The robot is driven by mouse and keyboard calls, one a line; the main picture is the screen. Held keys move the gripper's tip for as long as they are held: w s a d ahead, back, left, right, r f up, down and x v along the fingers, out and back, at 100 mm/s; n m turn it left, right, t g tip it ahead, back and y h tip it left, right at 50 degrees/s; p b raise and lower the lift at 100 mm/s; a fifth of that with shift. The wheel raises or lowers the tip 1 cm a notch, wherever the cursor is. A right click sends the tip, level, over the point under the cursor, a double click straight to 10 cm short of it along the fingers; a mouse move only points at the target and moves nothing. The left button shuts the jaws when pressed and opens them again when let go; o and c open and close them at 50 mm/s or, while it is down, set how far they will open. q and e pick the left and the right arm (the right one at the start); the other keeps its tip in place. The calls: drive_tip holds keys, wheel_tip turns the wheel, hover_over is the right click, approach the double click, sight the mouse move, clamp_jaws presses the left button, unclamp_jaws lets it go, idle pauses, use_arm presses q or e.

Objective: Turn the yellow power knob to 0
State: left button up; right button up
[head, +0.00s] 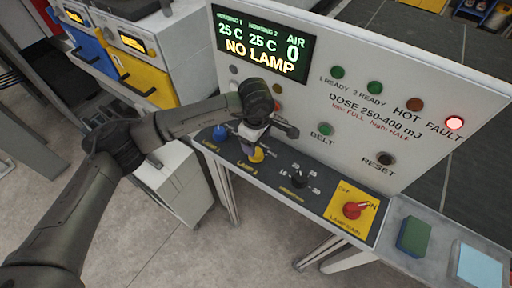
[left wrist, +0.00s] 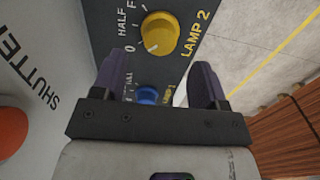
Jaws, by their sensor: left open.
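The yellow LAMP 2 knob (head: 257,155) sits on the dark sloped control strip, partly beside my left gripper (head: 252,138). In the left wrist view the yellow knob (left wrist: 160,33) lies beyond the fingertips, untouched. Its scale shows 0, HALF and a cut-off F on its left. A pale mark shows at its lower-left edge, toward the 0 side; I cannot tell if it lines up exactly. My left gripper (left wrist: 160,72) is open and empty. The blue LAMP 1 knob (left wrist: 148,95) shows in the gap between the fingers. My right gripper is not in view.
A black dial (head: 299,178) and a red switch on a yellow plate (head: 355,210) are right on the strip. The white upright panel (head: 350,120) stands close behind the gripper. The display (head: 262,45) reads NO LAMP. The red FAULT light (head: 454,123) glows.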

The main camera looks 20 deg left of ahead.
use_arm(q)
wheel_tip(320, 180, up, 9)
idle(0.3)
idle(0.5)
